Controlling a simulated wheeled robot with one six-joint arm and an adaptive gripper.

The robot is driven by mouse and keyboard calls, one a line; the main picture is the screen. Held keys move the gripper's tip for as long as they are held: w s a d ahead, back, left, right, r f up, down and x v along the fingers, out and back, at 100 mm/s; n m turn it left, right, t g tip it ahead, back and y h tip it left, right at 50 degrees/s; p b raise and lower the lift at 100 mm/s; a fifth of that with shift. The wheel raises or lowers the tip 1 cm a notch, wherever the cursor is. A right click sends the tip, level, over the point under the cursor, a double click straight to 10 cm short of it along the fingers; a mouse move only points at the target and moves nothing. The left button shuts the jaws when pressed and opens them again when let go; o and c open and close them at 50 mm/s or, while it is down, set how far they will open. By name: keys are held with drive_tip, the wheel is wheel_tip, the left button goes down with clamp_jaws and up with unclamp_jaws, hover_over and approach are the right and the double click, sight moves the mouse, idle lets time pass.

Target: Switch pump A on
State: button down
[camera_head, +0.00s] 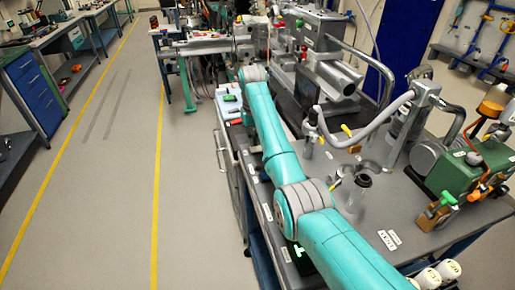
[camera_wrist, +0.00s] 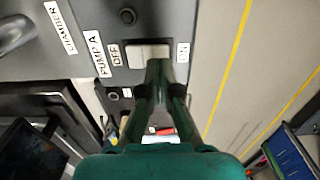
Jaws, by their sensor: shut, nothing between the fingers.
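In the wrist view, the pump A switch (camera_wrist: 142,53) is a pale rocker on a dark grey panel. The OFF label (camera_wrist: 114,55) is on its left and the ON label (camera_wrist: 183,52) on its right. The PUMP A label (camera_wrist: 96,53) stands further left. My gripper (camera_wrist: 158,66) is shut and empty, its dark green fingertips together over the rocker's lower right part. I cannot tell whether they touch it or which way the rocker is tipped. I cannot make out my gripper or the switch in the head view.
In the head view, the grey bench (camera_head: 400,210) carries pipes, valves and a green pump (camera_head: 470,170). The floor aisle (camera_head: 115,170) between yellow lines is clear.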

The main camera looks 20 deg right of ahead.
sight(253, 148)
drive_tip(key=shift+f, duration=1.05)
idle(0.5)
drive_tip(key=shift+r, duration=3.5)
